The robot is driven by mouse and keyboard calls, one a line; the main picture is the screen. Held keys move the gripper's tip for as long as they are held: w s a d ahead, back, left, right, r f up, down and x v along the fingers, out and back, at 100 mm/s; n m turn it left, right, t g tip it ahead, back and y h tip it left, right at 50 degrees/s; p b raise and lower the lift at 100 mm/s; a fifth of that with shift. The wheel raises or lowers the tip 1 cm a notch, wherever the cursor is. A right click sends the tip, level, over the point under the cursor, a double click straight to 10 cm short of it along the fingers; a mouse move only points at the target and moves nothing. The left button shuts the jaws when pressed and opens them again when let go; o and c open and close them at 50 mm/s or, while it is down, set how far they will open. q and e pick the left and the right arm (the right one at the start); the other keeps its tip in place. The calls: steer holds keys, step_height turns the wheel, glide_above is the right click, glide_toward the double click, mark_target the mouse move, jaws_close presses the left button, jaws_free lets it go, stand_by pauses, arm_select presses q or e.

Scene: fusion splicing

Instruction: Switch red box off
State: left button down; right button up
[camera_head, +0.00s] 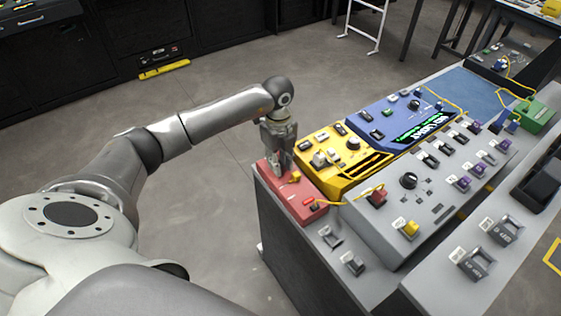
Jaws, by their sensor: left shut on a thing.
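The red box (304,208) sits at the near left corner of the grey bench, in front of the yellow box. My left gripper (282,172) points down onto the left part of the red box, beside the yellow part. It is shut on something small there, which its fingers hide. I cannot tell the position of the box's switch. My right gripper is not in view.
The yellow box (349,174) and the blue box (398,125) stand behind the red box. A grey panel (381,229) with knobs and connectors stands to its right, with a yellow cable (352,196) running between. Open floor lies left of the bench.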

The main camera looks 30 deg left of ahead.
arm_select(q)
steer(key=shift+w+a+r+g+h, duration=0.15)
steer(key=shift+g+h, duration=0.15)
steer(key=shift+h, duration=0.35)
steer(key=shift+a+r+g+h, duration=0.15)
steer(key=shift+g+h, duration=0.15)
steer(key=shift+h, duration=0.35)
steer(key=shift+f, duration=0.1)
steer(key=c, duration=1.2)
jaws_free()
steer(key=shift+c, duration=0.2)
steer(key=v, duration=1.2)
